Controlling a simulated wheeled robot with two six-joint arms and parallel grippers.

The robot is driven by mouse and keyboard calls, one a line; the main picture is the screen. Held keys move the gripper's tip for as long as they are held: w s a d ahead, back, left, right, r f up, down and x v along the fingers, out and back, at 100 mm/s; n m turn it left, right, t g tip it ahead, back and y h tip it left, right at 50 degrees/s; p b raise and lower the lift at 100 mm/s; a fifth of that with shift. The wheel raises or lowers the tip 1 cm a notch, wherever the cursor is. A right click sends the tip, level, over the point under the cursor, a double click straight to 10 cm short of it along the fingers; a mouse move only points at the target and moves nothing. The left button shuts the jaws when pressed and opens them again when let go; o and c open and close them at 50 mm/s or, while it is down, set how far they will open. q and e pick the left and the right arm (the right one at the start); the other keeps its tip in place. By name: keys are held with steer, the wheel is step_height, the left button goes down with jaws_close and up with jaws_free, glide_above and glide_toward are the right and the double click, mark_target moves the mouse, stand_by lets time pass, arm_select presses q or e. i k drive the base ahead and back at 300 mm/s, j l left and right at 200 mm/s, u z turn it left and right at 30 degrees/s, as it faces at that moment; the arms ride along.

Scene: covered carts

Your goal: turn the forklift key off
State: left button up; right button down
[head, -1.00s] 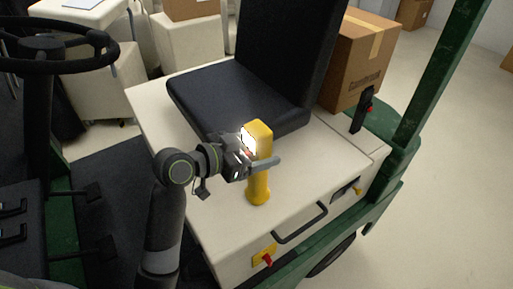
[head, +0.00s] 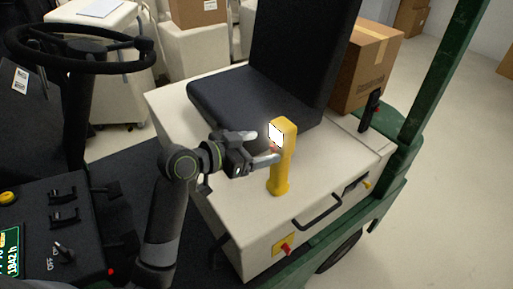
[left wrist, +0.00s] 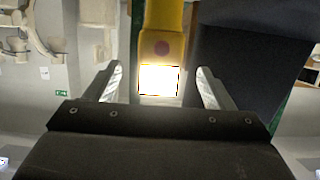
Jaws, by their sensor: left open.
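The key switch (head: 65,252) is a small dark key on the black dash at the lower left of the head view, with a white OFF marking beside it. Which mark the key points to is too small to tell. My left gripper (head: 263,147) is open and empty, well to the right of the key, by the seat base. Its fingertips point at a standing yellow lamp (head: 283,165) with a lit face. In the left wrist view the lamp (left wrist: 162,45) shows beyond and between the open fingers (left wrist: 159,74). My right gripper is not in view.
A lit green display (head: 10,252), a yellow button (head: 8,198) and black levers (head: 63,205) share the dash. The steering wheel (head: 82,42) stands above it. The black seat (head: 245,108), white seat base (head: 235,215) and green post (head: 450,85) lie to the right.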

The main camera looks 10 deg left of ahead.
mark_target(66, 255)
steer(key=k+l, duration=0.15)
steer(key=k, duration=0.35)
steer(key=k+l, duration=0.15)
steer(key=k, duration=0.35)
